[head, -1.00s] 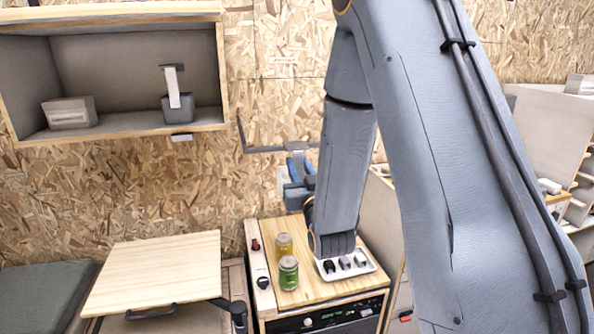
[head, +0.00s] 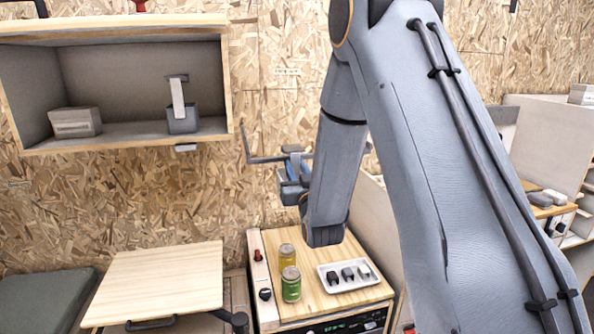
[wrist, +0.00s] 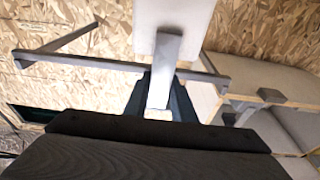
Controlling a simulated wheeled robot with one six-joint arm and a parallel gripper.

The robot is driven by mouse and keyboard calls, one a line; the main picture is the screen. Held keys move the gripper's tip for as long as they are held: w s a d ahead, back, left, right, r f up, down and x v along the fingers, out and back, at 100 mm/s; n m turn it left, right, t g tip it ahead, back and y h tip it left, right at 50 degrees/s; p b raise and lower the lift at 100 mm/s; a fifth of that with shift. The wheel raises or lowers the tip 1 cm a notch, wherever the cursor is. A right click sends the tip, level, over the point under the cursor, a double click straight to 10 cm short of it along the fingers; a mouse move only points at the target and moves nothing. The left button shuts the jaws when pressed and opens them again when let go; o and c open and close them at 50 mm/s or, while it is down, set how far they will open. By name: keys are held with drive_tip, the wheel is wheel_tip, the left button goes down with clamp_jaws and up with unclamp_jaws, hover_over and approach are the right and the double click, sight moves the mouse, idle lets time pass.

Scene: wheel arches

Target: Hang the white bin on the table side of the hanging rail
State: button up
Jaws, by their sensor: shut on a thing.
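My gripper (wrist: 160,98) shows in the wrist view, its dark fingers shut on the grey hanger of the white bin (wrist: 172,14). The bin's pale body fills the top middle of that view. The hanging rail (wrist: 90,62) is a grey bar on wall brackets, crossing behind my fingers close to the hanger. I cannot tell whether the hanger touches it. In the head view the rail (head: 262,159) sticks out from the wall, with my gripper (head: 293,172) at its right end. The bin is mostly hidden there behind the gripper and arm.
A wall cabinet (head: 228,95) at upper left holds a grey box (head: 76,122) and a grey bin with a hanger (head: 183,123).

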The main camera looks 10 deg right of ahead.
drive_tip(key=shift+w, duration=0.65)
drive_tip(key=shift+f+b, duration=0.9)
drive_tip(key=shift+f, duration=0.15)
drive_tip(key=o, duration=1.1)
